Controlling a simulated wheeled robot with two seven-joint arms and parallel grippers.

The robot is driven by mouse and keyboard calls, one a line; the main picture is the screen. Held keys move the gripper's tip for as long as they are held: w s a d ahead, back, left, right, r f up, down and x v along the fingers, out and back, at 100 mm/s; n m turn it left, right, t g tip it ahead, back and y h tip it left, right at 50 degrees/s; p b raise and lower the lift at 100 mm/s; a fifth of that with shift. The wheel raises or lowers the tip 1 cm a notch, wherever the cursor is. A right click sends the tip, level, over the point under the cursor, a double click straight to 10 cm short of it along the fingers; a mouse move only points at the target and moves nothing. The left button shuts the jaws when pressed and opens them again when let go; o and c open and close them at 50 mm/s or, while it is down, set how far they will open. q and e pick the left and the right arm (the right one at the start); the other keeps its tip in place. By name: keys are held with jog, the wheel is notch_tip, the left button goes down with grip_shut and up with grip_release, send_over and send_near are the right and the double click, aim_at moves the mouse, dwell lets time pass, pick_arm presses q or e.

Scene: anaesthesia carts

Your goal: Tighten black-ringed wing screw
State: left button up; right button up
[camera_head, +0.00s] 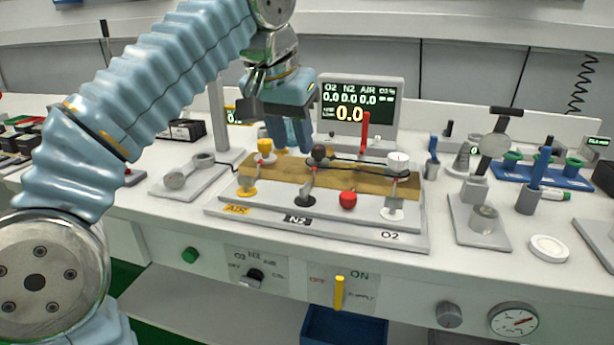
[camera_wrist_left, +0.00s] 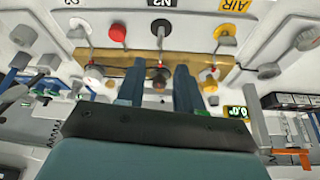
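A dark, black-topped fitting (camera_head: 318,155), which looks like the black-ringed wing screw, stands in the middle of the brass-coloured block (camera_head: 345,183), behind the N2 label. My left gripper (camera_head: 290,142) comes down from above, with its blue fingertips just left of and behind this fitting. In the left wrist view the dark fitting (camera_wrist_left: 158,76) shows in the gap between the two spread fingers (camera_wrist_left: 160,82). The gripper is open and holds nothing visible. I cannot tell if a fingertip touches the fitting. My right gripper is not in view.
A yellow-topped fitting (camera_head: 265,147) and a white-topped one (camera_head: 398,160) flank the dark one. A red ball knob (camera_head: 347,200) sits in front, and a thin red post (camera_head: 365,132) stands behind. A display screen (camera_head: 360,103) stands at the back.

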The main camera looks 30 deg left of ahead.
aim_at(305, 185)
pick_arm(q)
jog(key=x, duration=1)
jog(key=shift+w+f, duration=0.1)
jog(key=shift+f, duration=0.3)
jog(key=shift+c, duration=0.4)
grip_shut()
